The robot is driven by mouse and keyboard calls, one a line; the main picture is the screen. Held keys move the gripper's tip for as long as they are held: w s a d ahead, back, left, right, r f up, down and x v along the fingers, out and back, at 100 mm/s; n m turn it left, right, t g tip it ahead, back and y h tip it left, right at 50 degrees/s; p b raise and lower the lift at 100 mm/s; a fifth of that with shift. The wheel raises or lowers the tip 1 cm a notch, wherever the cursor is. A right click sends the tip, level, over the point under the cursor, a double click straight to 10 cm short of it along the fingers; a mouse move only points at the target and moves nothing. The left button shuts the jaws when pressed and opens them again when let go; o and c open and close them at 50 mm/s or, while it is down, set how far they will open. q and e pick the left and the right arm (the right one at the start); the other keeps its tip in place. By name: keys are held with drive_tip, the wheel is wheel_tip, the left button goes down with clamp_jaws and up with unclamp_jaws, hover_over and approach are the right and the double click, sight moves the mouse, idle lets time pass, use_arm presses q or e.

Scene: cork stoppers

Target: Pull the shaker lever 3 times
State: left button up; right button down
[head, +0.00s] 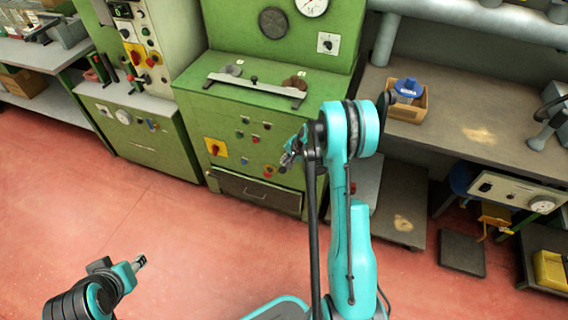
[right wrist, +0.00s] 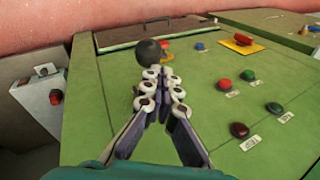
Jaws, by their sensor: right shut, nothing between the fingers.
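The green machine (head: 240,125) stands in the middle of the head view, with buttons on its front. In the right wrist view a round black knob (right wrist: 148,50), which looks like the end of the lever, stands out from the green panel (right wrist: 215,125). My right gripper (head: 288,158) is in front of the machine's panel in the head view. In the right wrist view its fingers (right wrist: 160,76) are shut and empty, with the tips just short of the knob; I cannot tell if they touch it. My left gripper (head: 139,262) is low over the red floor, away from the machine; its opening is too small to judge.
A grey box with a red button (right wrist: 48,98) is at left. A workbench (head: 470,125) stands right; the floor (head: 130,200) is clear.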

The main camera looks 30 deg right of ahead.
drive_tip(key=shift+s+a+f, duration=0.2)
drive_tip(key=shift+a+f, duration=0.05)
drive_tip(key=shift+f, duration=0.3)
idle(0.4)
drive_tip(key=shift+s+a+f, duration=0.3)
drive_tip(key=shift+a+f, duration=0.05)
drive_tip(key=shift+f, duration=0.5)
drive_tip(key=shift+s+a+f, duration=0.35)
drive_tip(key=shift+a+f, duration=0.05)
drive_tip(key=shift+f, duration=0.45)
drive_tip(key=shift+s+a+f, duration=0.3)
drive_tip(key=shift+a+f, duration=0.05)
drive_tip(key=shift+f, duration=0.5)
idle(2.6)
idle(0.5)
drive_tip(key=shift+w+d+r+p, duration=0.6)
drive_tip(key=shift+r+p, duration=0.1)
drive_tip(key=shift+r, duration=0.7)
drive_tip(key=shift+w+d+r+p, duration=0.45)
drive_tip(key=shift+d+r+p, duration=0.25)
drive_tip(key=shift+r, duration=0.75)
drive_tip(key=shift+w+d+r+p, duration=0.55)
drive_tip(key=shift+r+p, duration=0.2)
drive_tip(key=shift+r, duration=0.65)
